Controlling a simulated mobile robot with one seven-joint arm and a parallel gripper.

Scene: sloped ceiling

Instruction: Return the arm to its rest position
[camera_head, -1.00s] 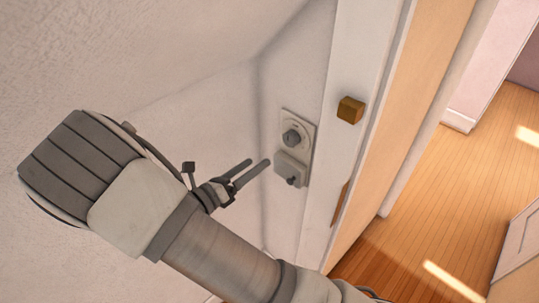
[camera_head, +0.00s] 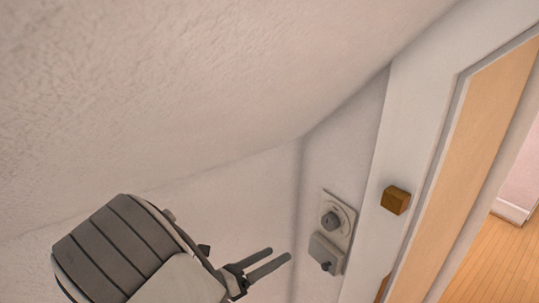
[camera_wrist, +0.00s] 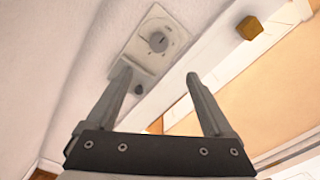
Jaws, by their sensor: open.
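My gripper (camera_head: 279,262) is in the lower middle of the head view, with its two fingers apart and pointing right toward the wall plates. In the wrist view my gripper (camera_wrist: 158,78) is open, with nothing between the fingers. My grey and white arm is partly in view at the lower left of the head view, and the rest of it is cut off by the bottom edge. In the head view the fingertips appear a little left of the wall plates; whether they touch anything is not clear.
A wall plate with a round knob (camera_head: 331,220) and a small switch box (camera_head: 326,253) sit beside the white door frame (camera_head: 421,135). A brass-coloured block (camera_head: 396,200) sticks out from the frame. The sloped ceiling (camera_head: 180,90) hangs close above. Wooden floor (camera_head: 480,262) shows beyond the doorway.

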